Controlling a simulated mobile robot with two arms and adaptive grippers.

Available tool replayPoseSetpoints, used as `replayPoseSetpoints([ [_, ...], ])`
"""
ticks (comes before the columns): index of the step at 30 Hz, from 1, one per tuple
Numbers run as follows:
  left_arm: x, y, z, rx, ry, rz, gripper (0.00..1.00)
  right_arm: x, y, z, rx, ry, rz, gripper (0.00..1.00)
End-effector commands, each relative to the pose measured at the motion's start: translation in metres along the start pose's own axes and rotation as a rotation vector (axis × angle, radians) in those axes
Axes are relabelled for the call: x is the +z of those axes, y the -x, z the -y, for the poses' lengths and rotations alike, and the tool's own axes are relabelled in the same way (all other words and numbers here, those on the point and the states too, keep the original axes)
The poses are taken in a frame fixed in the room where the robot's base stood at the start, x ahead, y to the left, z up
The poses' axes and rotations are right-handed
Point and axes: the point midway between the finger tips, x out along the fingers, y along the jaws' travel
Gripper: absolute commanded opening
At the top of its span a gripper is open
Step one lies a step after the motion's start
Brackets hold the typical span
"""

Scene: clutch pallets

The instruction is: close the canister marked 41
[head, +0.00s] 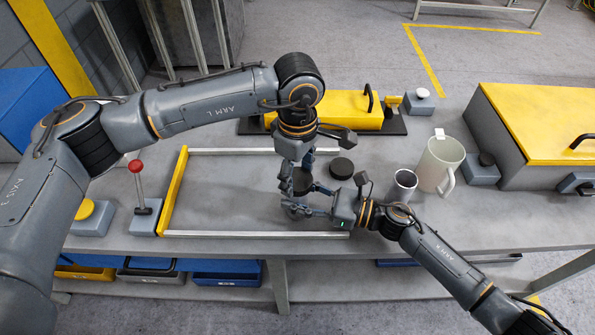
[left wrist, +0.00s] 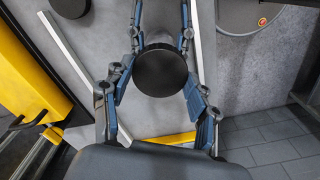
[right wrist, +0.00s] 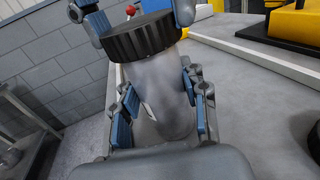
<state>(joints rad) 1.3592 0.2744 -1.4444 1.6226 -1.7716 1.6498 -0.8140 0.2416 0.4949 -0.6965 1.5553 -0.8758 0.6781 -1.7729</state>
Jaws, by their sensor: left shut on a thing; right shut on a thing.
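A grey, cloudy canister (right wrist: 165,95) stands between my grippers, with a black ribbed lid (right wrist: 140,37) at its top. The lid also shows from above in the left wrist view (left wrist: 161,70), and sits slightly tilted in the right wrist picture. My left gripper (head: 297,183) comes down from above and is shut on the lid. My right gripper (head: 308,208) comes in from the right and is shut on the canister's body. A white label edge shows on the canister; no number is readable. Whether the lid is fully seated I cannot tell.
A loose black lid (head: 342,168) lies just right of my left gripper. A grey canister (head: 402,186) and a pale mug (head: 440,163) stand further right. A yellow-topped box (head: 545,125) is at right, a red-knobbed lever (head: 136,168) at left. The tabletop left of the grippers is clear.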

Motion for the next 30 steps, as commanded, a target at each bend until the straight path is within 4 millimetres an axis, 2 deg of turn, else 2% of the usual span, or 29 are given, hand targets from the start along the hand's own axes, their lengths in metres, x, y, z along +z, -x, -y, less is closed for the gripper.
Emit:
replayPoseSetpoints([
  [24, -0.0011, 0.0003, -0.0004, 0.002, -1.670, -0.004, 0.37, -0.0009, 0.0005, 0.0004, -0.002, -0.001, -0.002, 0.00],
  [30, -0.0008, 0.0002, -0.0005, 0.004, -1.947, -0.003, 0.37, -0.0010, 0.0006, 0.0004, -0.002, -0.001, -0.002, 0.00],
])
